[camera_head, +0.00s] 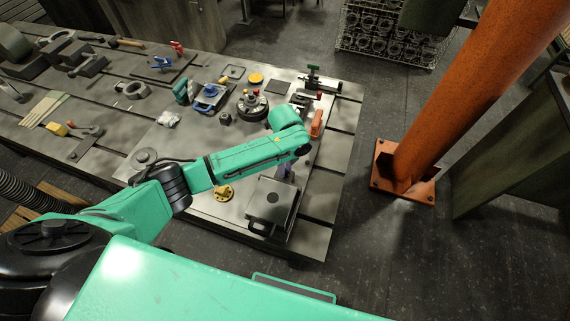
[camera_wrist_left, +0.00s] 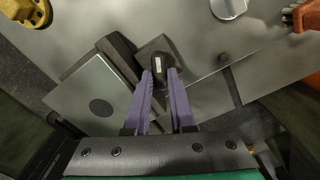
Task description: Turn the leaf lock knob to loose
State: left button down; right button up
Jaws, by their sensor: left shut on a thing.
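The leaf lock knob (camera_wrist_left: 158,62) is a black, rounded bar-shaped handle with a small pale mark. It sits on a dark square block at the edge of a grey plate. My left gripper (camera_wrist_left: 160,76) has its two purple fingers on either side of the knob and is shut on it. In the head view, the left gripper (camera_head: 287,173) points down behind the forearm, and the knob is hidden there. The flat plate with a dark round spot (camera_head: 265,213) lies just in front of the gripper; the same plate (camera_wrist_left: 85,88) shows in the left wrist view. My right gripper is not in view.
A yellow flanged part (camera_head: 224,193) lies left of the plate. An orange-red part (camera_head: 317,123) stands just beyond my wrist. A dark round casting (camera_head: 252,106) and several tools crowd the far bench. An orange column (camera_head: 440,120) rises from the floor at right.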

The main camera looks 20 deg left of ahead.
pick_arm(q)
jog(key=shift+w+r+n+p, duration=0.15)
jog(key=shift+n+p, duration=0.6)
jog(key=shift+n, duration=0.55)
jog(key=c, duration=1)
grip_release()
jog(key=shift+c, duration=0.2)
notch_tip(320, 180, up, 14)
jog(key=shift+r+b, duration=0.25)
jog(key=shift+b, duration=0.2)
